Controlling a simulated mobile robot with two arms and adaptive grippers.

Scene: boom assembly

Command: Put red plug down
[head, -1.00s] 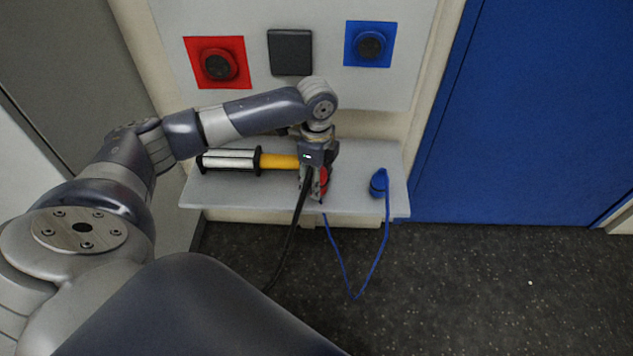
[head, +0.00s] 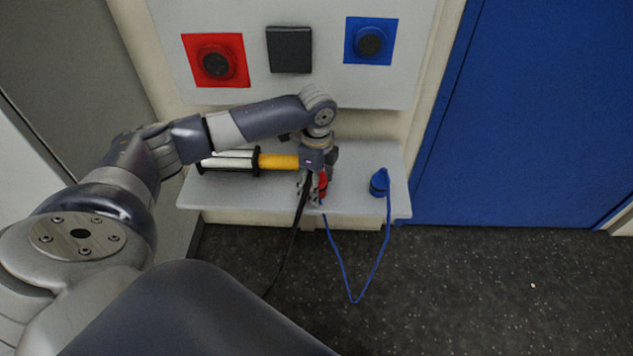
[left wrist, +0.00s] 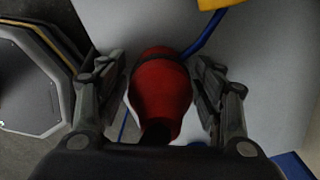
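The red plug (head: 322,184) is at the front part of the grey shelf (head: 352,201), partly hidden behind my left gripper (head: 311,198). In the left wrist view, the red plug (left wrist: 160,88) lies between the two fingers of my left gripper (left wrist: 160,85). The fingers are spread, with a narrow gap on each side of the plug. The plug appears to rest on the shelf, though its contact is hard to see. A blue cable runs from near it. My right gripper is not in view.
A blue plug (head: 380,184) stands on the shelf's right side. A black, white and yellow tool (head: 277,161) lies on the left. A red socket (head: 215,62), black box (head: 289,49) and blue socket (head: 370,42) are on the wall panel above.

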